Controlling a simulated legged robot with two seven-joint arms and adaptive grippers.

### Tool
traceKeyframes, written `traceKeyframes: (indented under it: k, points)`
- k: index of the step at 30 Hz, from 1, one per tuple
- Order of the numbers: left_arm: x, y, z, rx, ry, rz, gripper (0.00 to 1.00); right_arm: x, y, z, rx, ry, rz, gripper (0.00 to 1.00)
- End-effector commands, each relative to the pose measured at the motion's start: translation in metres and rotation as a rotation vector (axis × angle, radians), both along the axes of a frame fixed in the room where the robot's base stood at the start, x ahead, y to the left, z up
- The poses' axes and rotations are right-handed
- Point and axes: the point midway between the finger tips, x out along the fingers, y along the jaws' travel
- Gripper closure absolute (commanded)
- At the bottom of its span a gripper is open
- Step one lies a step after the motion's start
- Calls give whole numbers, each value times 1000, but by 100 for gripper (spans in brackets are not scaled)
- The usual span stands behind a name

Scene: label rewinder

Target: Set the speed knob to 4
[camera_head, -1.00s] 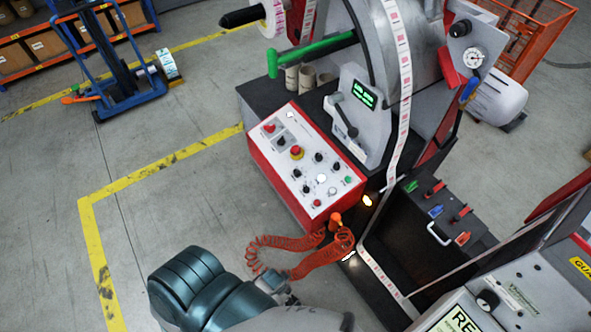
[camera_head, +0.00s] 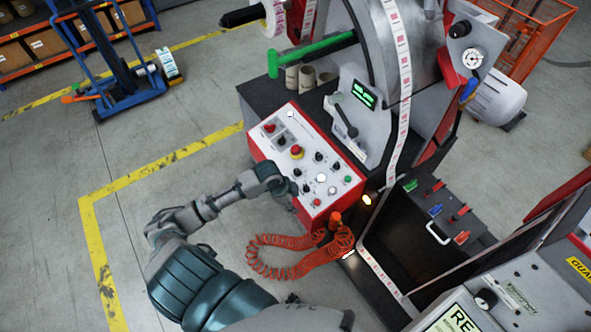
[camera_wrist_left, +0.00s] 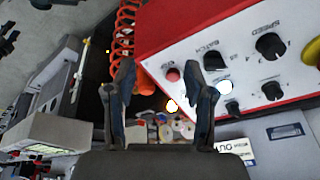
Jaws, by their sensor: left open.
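The speed knob (camera_wrist_left: 270,46) is a black round knob under the printed word SPEED on the white face of a red-framed control panel (camera_head: 334,178). It is at the upper right in the left wrist view; its setting is too small to read. My left gripper (camera_head: 290,197) is at the panel's near left edge in the head view. In the left wrist view its two fingers (camera_wrist_left: 163,82) are spread with nothing between them, left of the speed knob and apart from it. The right gripper is not in view.
A black BATCH knob (camera_wrist_left: 213,61) and a red button (camera_wrist_left: 172,75) lie nearer my fingers. A yellow-collared red stop button (camera_head: 297,152) is on the panel. A coiled orange hose (camera_head: 275,262) hangs below. Open floor lies to the left.

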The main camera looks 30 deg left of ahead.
Motion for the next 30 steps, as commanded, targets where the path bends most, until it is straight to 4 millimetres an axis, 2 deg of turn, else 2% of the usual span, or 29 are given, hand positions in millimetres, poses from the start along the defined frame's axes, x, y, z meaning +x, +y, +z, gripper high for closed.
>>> traceKeyframes:
  k: [1, 3, 6, 9, 11, 14, 17, 30]
  points:
    - [22, 31, 24, 22, -19, -23, 46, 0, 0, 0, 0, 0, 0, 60]
    - [44, 64, 55, 24, -37, -52, 46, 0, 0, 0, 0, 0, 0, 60]
    - [62, 100, 95, 15, -68, -64, 46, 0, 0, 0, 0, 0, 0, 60]
    - [71, 118, 120, 4, -91, -67, 46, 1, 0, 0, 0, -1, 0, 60]
    - [73, 122, 125, 0, -97, -67, 46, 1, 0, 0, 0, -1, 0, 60]
    - [76, 120, 119, -4, -98, -69, 46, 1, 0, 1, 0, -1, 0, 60]
    - [82, 114, 105, -5, -97, -69, 46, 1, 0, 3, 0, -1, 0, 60]
    - [114, 89, 10, -6, -97, -67, 46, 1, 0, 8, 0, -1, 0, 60]
